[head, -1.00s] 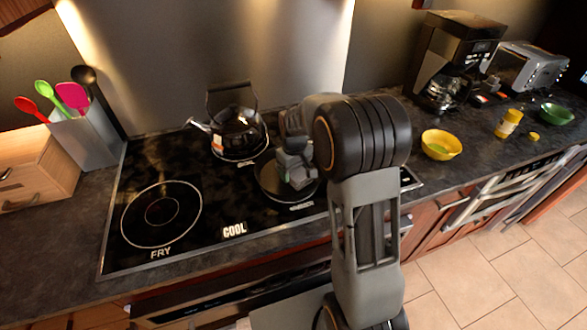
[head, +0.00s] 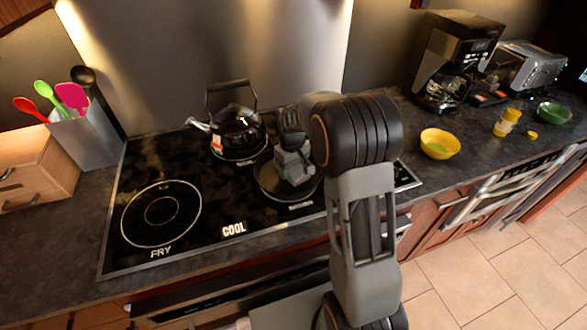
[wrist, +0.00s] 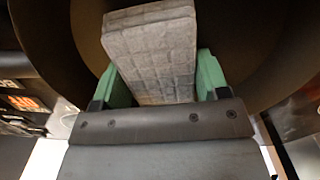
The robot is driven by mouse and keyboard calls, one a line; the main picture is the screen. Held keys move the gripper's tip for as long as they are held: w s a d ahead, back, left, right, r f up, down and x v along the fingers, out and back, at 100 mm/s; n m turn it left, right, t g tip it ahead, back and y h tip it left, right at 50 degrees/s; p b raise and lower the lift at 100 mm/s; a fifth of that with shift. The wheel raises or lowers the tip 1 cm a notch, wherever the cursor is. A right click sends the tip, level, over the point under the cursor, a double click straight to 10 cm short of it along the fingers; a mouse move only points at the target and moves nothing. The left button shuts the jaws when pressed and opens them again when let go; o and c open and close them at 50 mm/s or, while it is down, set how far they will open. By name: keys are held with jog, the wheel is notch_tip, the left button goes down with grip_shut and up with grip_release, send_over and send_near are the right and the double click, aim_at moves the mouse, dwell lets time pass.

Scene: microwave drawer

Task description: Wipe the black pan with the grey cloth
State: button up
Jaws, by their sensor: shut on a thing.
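In the wrist view the dark round inside of the pan (wrist: 50,45) fills most of the picture. My gripper (wrist: 162,82) is shut on the grey cloth (wrist: 155,45), a folded quilted block held between its green fingers. The gripper also shows over the pan in the head view (head: 294,172). The cloth's far end is inside the pan's outline; I cannot tell whether it touches the pan.
A black kettle (head: 238,131) stands close behind and left of the pan. A utensil holder (head: 87,138) is at the left. A yellow bowl (head: 440,143), a coffee maker (head: 455,60) and a toaster (head: 530,70) are at the right. The stovetop's front left is clear.

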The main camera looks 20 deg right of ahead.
dwell(0.4)
jog(key=shift+r+p, duration=0.4)
jog(key=shift+s+a+r, duration=0.1)
jog(key=shift+s+a, duration=0.6)
jog(key=shift+s, duration=0.05)
jog(key=shift+r+p, duration=1.9)
jog(key=shift+r, duration=0.85)
jog(key=shift+d+f, duration=0.1)
jog(key=shift+d, duration=4.45)
jog(key=shift+s, duration=0.1)
